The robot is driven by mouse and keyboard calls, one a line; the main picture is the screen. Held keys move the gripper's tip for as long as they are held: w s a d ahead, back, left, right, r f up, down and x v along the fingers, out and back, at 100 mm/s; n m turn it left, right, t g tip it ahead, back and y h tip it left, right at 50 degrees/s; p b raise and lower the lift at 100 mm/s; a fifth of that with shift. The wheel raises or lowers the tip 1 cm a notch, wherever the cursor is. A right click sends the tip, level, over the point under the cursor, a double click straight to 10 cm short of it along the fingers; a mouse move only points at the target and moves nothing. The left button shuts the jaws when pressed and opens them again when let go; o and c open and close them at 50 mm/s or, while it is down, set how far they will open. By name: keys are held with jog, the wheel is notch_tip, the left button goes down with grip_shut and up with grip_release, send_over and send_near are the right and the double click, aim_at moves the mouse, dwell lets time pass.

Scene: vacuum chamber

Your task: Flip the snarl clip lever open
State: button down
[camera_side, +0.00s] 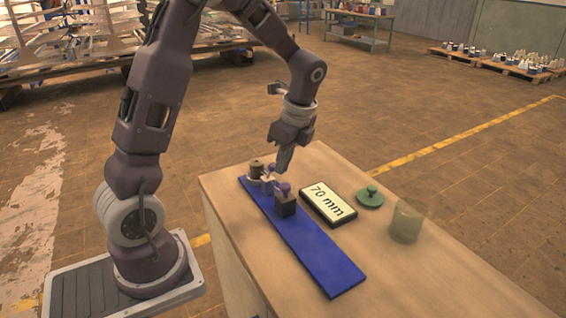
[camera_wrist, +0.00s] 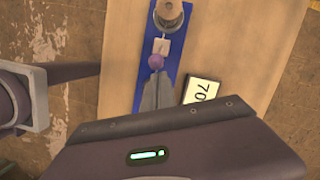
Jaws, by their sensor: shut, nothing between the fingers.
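The snarl clip assembly sits at the far end of a blue board (camera_side: 318,250). It has a brown cylinder (camera_side: 256,168), a small pale block (camera_side: 267,184) and small purple knobs, one of them (camera_side: 284,188) over a dark box (camera_side: 286,206). Which part is the lever I cannot tell for sure. In the wrist view a purple knob (camera_wrist: 156,61) shows just beyond my fingertips, with the pale block (camera_wrist: 162,46) and cylinder (camera_wrist: 169,10) behind it. My gripper (camera_side: 282,170) is shut and empty, pointing down close over the knobs. Contact cannot be made out.
A display reading 70 mm (camera_side: 328,204) lies right of the board. Beyond it are a green knobbed lid (camera_side: 370,197) and a translucent greenish cup (camera_side: 406,222). The wooden table top (camera_side: 420,272) is bare towards the near right.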

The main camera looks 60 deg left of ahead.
jog(key=shift+a+r, duration=0.1)
jog(key=shift+a+r+h, duration=0.1)
jog(key=shift+a+h, duration=0.1)
jog(key=shift+h, duration=0.3)
jog(key=a+h, duration=0.2)
jog(key=h, duration=0.1)
jog(key=a+r+h, duration=0.1)
jog(key=a+h, duration=0.2)
jog(key=shift+a+r+h, duration=0.2)
jog(key=shift+h, duration=0.1)
jog(key=shift+r, duration=0.25)
jog(key=shift+r, duration=0.6)
